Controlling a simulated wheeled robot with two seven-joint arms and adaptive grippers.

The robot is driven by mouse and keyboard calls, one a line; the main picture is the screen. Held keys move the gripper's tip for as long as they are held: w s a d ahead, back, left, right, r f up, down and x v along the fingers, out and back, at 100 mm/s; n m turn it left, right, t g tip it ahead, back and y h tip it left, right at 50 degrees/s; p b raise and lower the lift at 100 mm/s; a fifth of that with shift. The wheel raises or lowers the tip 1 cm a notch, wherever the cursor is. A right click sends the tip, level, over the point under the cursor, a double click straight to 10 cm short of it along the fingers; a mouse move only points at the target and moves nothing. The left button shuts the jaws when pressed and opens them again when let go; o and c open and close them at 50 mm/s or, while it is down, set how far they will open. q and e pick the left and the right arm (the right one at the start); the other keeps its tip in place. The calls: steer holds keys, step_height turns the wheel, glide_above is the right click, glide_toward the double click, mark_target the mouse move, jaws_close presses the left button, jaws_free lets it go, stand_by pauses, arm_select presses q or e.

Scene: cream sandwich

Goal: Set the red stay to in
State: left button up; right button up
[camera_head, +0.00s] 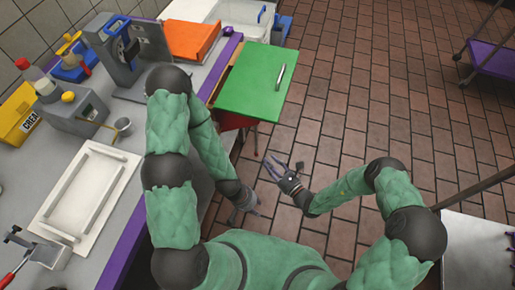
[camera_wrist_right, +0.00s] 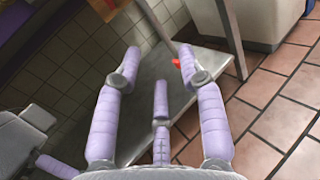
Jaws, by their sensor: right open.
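A red piece (camera_head: 232,121), which looks like the red stay, shows under the near edge of the green board (camera_head: 258,80); most of it is hidden by the board. A small red tip (camera_wrist_right: 176,64) also shows between my fingers in the right wrist view; I cannot tell if it is the same part. My right gripper (camera_head: 272,166) is open and empty over the floor, below the board in the picture, its fingers (camera_wrist_right: 158,62) spread. My left gripper (camera_head: 247,203) hangs beside the counter, apart from the board; its fingers are too small to read.
A grey lower shelf (camera_wrist_right: 150,95) and a metal leg (camera_wrist_right: 231,35) stand near my right fingers.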

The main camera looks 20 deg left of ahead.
mark_target(256, 153)
steer(key=shift+b+x, duration=1.55)
steer(key=shift+x, duration=3.25)
jaws_close()
